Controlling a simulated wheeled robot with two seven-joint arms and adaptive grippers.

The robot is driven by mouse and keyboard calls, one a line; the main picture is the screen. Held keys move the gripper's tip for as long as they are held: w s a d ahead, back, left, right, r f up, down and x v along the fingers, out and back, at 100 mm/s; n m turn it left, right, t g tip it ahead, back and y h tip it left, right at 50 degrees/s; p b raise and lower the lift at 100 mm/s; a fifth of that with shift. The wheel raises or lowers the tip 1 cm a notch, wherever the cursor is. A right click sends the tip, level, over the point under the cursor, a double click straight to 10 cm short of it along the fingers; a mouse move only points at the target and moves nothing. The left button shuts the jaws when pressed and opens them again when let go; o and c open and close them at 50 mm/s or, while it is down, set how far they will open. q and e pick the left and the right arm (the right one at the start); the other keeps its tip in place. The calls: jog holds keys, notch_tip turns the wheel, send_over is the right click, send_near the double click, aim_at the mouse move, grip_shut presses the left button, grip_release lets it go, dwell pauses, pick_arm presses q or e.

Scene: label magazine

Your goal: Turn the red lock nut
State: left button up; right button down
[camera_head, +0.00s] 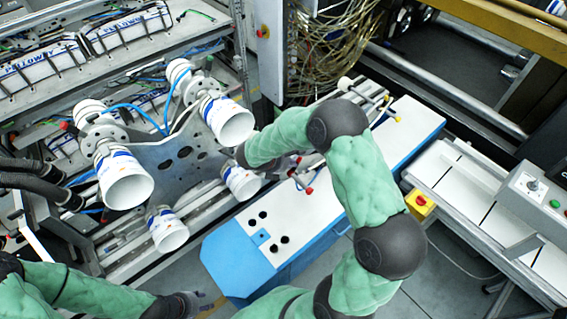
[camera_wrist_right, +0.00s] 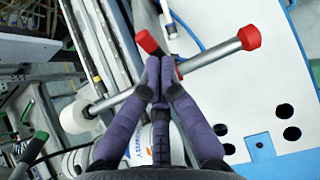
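A red part (camera_wrist_right: 148,42), which looks like the lock nut, lies just past my right fingertips in the right wrist view. More red shows beside the fingertips, and the middle is hidden behind them. A metal rod with a red cap (camera_wrist_right: 250,37) at one end and a white knob (camera_wrist_right: 75,117) at the other crosses behind the fingers. My right gripper (camera_wrist_right: 160,64) has its fingertips together over the rod and red part; no grip on either is clear. In the head view my arm hides most of this spot. My left gripper (camera_head: 200,302) is low at the left, its fingers small and unclear.
The white and blue magazine table (camera_head: 240,247) lies under my right arm. White cylinders (camera_head: 126,180) on a metal plate stand to the left. A yellow box with a red button (camera_head: 420,203) and a control panel (camera_head: 535,190) are at the right.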

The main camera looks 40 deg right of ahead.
jog(key=shift+d+f, duration=0.35)
jog(key=shift+d, duration=0.1)
jog(key=shift+d, duration=0.1)
jog(key=shift+w+d+y+p, duration=0.1)
jog(key=shift+d+y+p, duration=0.05)
jog(key=shift+y+p, duration=0.25)
